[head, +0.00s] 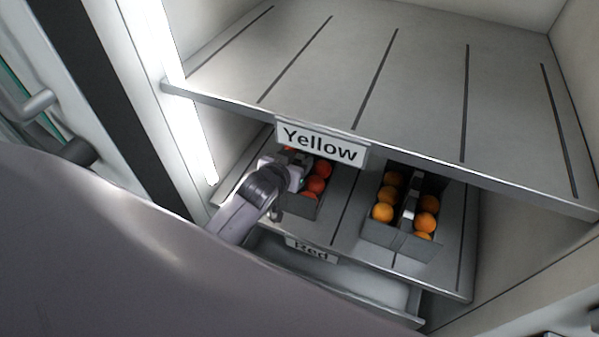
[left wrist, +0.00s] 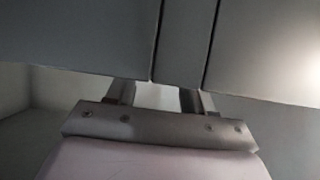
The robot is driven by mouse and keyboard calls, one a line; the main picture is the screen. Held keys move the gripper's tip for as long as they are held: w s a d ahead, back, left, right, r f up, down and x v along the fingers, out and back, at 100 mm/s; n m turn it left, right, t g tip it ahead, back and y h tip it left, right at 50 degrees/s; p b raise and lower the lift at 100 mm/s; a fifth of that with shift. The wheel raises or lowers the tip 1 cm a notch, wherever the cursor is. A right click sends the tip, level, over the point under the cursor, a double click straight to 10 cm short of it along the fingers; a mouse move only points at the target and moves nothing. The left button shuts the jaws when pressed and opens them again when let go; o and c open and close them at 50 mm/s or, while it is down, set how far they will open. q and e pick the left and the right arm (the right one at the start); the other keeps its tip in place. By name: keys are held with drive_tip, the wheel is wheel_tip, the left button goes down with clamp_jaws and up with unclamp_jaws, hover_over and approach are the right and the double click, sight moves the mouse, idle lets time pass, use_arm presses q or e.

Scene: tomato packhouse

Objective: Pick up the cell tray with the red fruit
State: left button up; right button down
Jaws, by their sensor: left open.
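The cell tray with red fruit (head: 301,207) sits on the shelf behind the "Red" label, below the "Yellow" shelf. Several red fruits (head: 316,184) show in its right side. My left gripper (head: 297,172) reaches in from the left, over the tray's middle and left part, and hides them. It is open. In the left wrist view its two fingers (left wrist: 157,96) stand apart, with a pale patch between them. Grey panels hide the fingertips there, so I cannot tell whether they touch the tray. My right gripper is not in view.
A second tray (head: 384,237) with several orange fruits and a middle handle stands to the right on the same shelf. The upper shelf (head: 420,95) is empty; its front edge with the "Yellow" label (head: 321,143) overhangs the red tray. The "Red" label (head: 311,250) marks the lower edge.

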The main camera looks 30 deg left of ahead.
use_arm(q)
drive_tip(key=shift+w+f, duration=0.1)
drive_tip(key=shift+w, duration=0.2)
clamp_jaws()
idle(1.2)
